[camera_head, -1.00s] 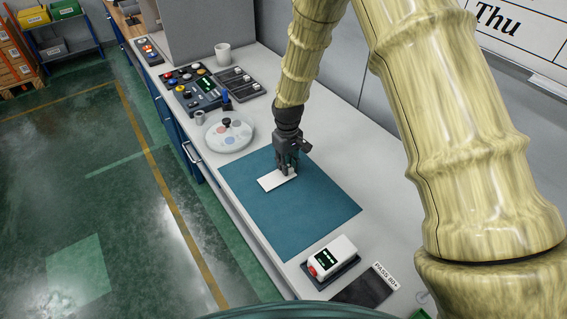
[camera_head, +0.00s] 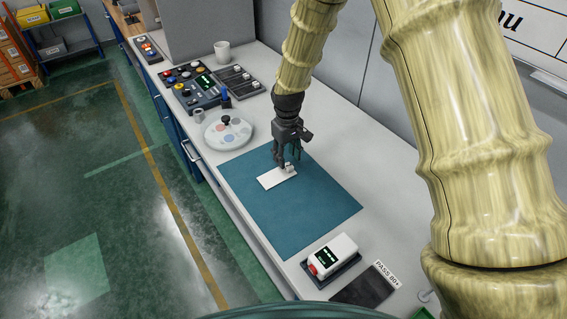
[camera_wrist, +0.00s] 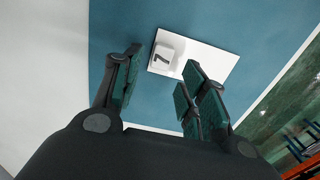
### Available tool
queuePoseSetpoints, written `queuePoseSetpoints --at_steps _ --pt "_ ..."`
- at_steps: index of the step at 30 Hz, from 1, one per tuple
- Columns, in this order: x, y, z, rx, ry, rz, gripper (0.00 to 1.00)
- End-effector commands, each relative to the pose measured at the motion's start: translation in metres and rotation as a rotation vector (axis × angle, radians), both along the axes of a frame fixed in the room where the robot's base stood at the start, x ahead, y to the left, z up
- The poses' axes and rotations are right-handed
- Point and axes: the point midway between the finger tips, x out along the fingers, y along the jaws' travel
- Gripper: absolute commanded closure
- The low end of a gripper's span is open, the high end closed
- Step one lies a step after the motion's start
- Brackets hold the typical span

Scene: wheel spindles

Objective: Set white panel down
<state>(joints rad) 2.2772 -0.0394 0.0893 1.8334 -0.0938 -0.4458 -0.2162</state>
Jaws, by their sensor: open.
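The white panel (camera_head: 271,180) lies flat on the blue mat (camera_head: 300,213), near its upper left part in the head view. It also shows in the wrist view (camera_wrist: 212,64), with a small raised white block marked 7 (camera_wrist: 163,57) at one end. My gripper (camera_head: 285,163) is just above the block end of the panel. In the wrist view its fingers (camera_wrist: 160,85) are spread apart, with nothing between the tips, and the panel lies beyond them. One finger covers a little of the panel's near edge.
A round white dish (camera_head: 228,132) with coloured pads stands left of the mat. Beyond it are a button panel (camera_head: 195,85), a dark tray (camera_head: 238,80) and a cup (camera_head: 222,51). A white device with a display (camera_head: 333,254) sits at the mat's near end. Most of the mat is clear.

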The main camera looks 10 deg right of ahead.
Motion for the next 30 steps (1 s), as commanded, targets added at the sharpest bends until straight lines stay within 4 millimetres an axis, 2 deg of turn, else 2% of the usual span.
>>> queuePoseSetpoints --at_steps 18,24,30 --pt "0.001 0.0 0.075 0.0 -0.002 0.0 0.58" --pt "0.0 0.0 0.087 0.0 -0.001 0.0 0.58" --pt "0.0 0.0 0.09 0.0 0.0 0.0 0.58"
